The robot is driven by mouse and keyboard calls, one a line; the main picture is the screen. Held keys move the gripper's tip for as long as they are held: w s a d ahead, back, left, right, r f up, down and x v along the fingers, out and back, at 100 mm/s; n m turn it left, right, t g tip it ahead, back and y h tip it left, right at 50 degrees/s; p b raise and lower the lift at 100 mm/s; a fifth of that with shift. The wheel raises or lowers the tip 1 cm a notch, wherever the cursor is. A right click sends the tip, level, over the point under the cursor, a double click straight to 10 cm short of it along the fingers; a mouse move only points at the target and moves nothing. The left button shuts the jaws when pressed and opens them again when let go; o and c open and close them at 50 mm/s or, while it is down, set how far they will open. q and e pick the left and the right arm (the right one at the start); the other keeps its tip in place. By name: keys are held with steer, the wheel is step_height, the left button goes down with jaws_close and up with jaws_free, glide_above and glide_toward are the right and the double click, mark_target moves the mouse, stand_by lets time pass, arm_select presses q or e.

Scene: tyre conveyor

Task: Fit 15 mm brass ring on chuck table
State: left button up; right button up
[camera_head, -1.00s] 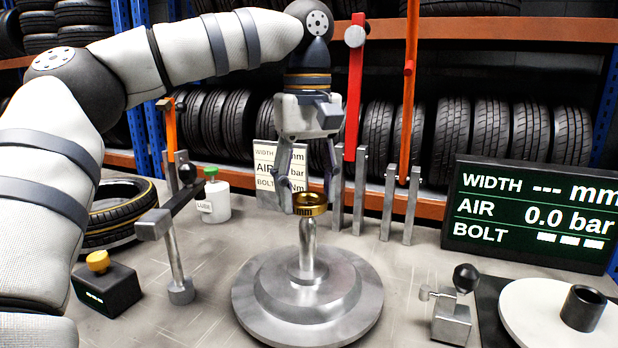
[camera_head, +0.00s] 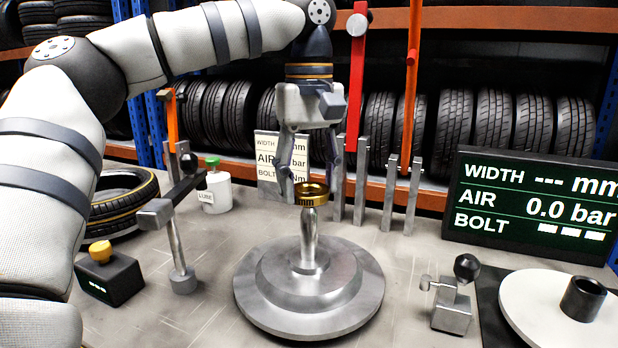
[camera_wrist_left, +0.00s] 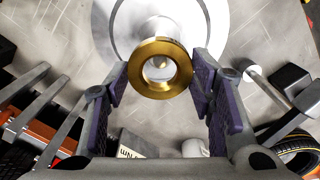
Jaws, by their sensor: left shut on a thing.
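The brass ring (camera_head: 312,196), with "mm" lettering on its side, sits level at the top of the upright post of the chuck table (camera_head: 309,299), a stepped round metal base. My left gripper (camera_head: 312,191) points down and is shut on the ring, a finger on either side. In the left wrist view the ring (camera_wrist_left: 160,86) shows between the fingertips (camera_wrist_left: 160,80), and the post tip (camera_wrist_left: 162,63) shows through its hole, slightly off centre. Whether the ring touches the post or hovers just over it, I cannot tell. My right gripper is not in view.
A display (camera_head: 530,208) reading WIDTH, AIR and BOLT stands right. A lever stand (camera_head: 178,250), a yellow-button box (camera_head: 108,278) and a lube pot (camera_head: 215,194) are left. A small clamp block (camera_head: 452,308) and a white disc (camera_head: 535,312) are front right. Metal posts stand behind.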

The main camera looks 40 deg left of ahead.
mark_target(309, 240)
arm_select(q)
steer(key=shift+f, duration=5.3)
steer(key=o, duration=1.4)
step_height(309, 240, up, 12)
